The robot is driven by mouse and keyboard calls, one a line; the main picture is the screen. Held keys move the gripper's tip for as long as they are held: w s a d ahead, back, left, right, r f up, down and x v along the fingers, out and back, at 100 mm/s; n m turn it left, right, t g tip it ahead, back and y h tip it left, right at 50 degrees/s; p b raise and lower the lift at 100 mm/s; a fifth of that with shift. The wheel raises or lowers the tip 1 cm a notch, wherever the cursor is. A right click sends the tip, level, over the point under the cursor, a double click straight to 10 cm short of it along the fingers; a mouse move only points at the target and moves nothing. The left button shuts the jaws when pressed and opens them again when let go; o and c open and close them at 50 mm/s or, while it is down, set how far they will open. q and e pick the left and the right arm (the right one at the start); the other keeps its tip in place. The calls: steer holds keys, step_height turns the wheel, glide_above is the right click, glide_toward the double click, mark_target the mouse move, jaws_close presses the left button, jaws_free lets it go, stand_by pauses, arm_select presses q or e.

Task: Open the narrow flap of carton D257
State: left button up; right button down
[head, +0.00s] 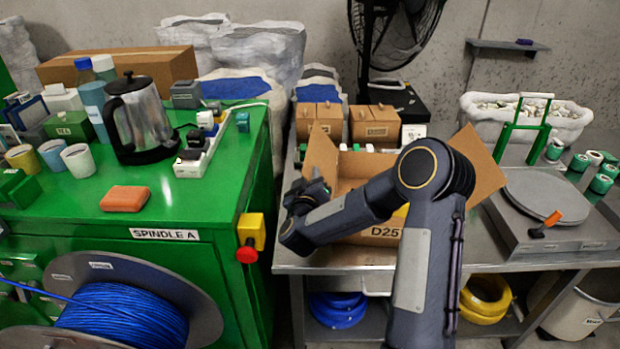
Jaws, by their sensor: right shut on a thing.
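Carton D257 (381,232) is a brown cardboard box on the grey metal table, with its label on the front, partly covered by my right arm. A left flap (321,150) stands up, leaning outward. A right flap (478,162) is spread out to the right. My left gripper is out of view.
To the left is a green cabinet (215,215) with a kettle (140,115), cups and a red-and-yellow stop button (249,240). Small cartons (375,123) stand behind. A round grey plate (545,193) and a bin (500,118) are at the right.

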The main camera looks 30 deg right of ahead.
steer(key=shift+s+d+r+m+b, duration=0.25)
steer(key=shift+s+d+m+b, duration=0.15)
steer(key=shift+m+b, duration=0.4)
steer(key=shift+s+d+r+m+b, duration=0.3)
steer(key=shift+d+r+m, duration=0.1)
steer(key=shift+m, duration=0.4)
steer(key=c, duration=1.4)
jaws_free()
steer(key=shift+o, duration=0.2)
steer(key=v, duration=0.7)
steer(key=shift+s+a, duration=0.25)
